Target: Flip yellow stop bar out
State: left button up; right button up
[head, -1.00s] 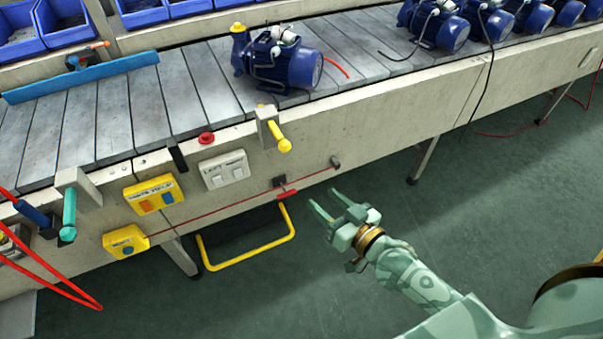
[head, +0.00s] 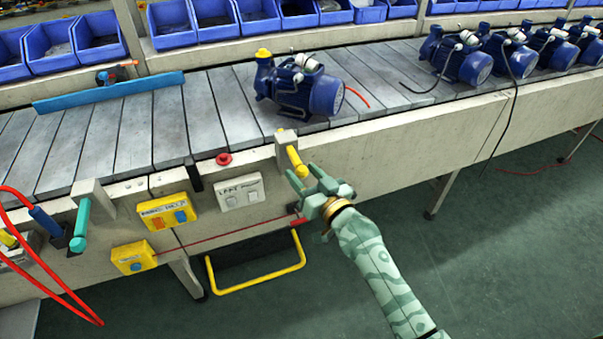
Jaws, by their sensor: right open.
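The yellow stop bar (head: 296,161) is a short rounded handle on a pale bracket (head: 286,139) at the front edge of the roller conveyor. It points down and toward me. My right gripper (head: 304,178) is open, and its fingers are at the lower end of the yellow bar, one close on its left and one on its right. I cannot tell whether they touch it. My left gripper is not in view.
A blue pump (head: 300,86) stands on the conveyor behind the bar. A teal handle (head: 80,226), a red button (head: 224,159) and yellow switch boxes (head: 167,212) line the front. A yellow loop (head: 258,282) hangs below.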

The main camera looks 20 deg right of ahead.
jog(key=shift+w+a, duration=0.15)
jog(key=shift+w, duration=0.4)
grip_shut()
jog(key=v, duration=0.1)
jog(key=p+v, duration=0.1)
jog(key=v, duration=0.1)
jog(key=shift+s+a+r, duration=0.1)
jog(key=shift+s+a, duration=0.15)
jog(key=shift+a, duration=0.05)
grip_release()
